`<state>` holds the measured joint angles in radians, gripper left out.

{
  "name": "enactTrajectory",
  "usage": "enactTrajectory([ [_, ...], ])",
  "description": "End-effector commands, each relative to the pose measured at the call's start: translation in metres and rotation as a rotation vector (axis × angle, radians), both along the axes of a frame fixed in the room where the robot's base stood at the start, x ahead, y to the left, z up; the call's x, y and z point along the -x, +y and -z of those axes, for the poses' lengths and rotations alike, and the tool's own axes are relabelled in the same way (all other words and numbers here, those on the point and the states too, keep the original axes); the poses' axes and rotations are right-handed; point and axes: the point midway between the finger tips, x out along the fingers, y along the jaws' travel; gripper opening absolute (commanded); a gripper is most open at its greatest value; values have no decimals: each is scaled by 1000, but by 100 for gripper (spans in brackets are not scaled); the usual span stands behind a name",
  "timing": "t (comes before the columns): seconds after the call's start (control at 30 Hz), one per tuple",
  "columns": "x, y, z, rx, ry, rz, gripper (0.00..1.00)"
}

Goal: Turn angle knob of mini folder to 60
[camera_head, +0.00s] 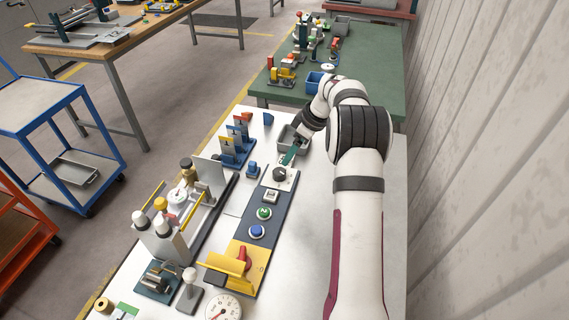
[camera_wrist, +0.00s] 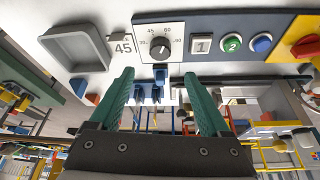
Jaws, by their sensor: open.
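The angle knob (camera_head: 280,173) is a dark round knob on a white plate near the far end of the control panel. In the wrist view the knob (camera_wrist: 160,52) sits on a white dial with small numbers, including 45 and 60, around its upper side. Its pointer is too small to read for certain. A plate marked 45 (camera_wrist: 122,47) stands beside the dial. My gripper (camera_wrist: 157,74) has teal fingers spread apart, with nothing between them. The knob lies beyond the fingertips, apart from them. In the head view my gripper (camera_head: 290,156) is just beyond the knob, partly hidden by the arm.
A grey tray (camera_wrist: 75,48) and blue parts (camera_head: 235,149) are close by. The folder (camera_head: 185,215) stands left.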

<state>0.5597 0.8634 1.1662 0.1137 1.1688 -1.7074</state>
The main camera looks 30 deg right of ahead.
Motion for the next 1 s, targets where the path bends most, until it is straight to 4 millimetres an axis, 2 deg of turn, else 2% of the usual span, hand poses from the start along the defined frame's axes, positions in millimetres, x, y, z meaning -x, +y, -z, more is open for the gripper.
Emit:
enactTrajectory([
  [0.1,9,-7,-27,0,-1,3,81],
  [0.3,16,-11,-47,-1,1,1,81],
  [1.0,17,-11,-48,-1,1,1,81],
])
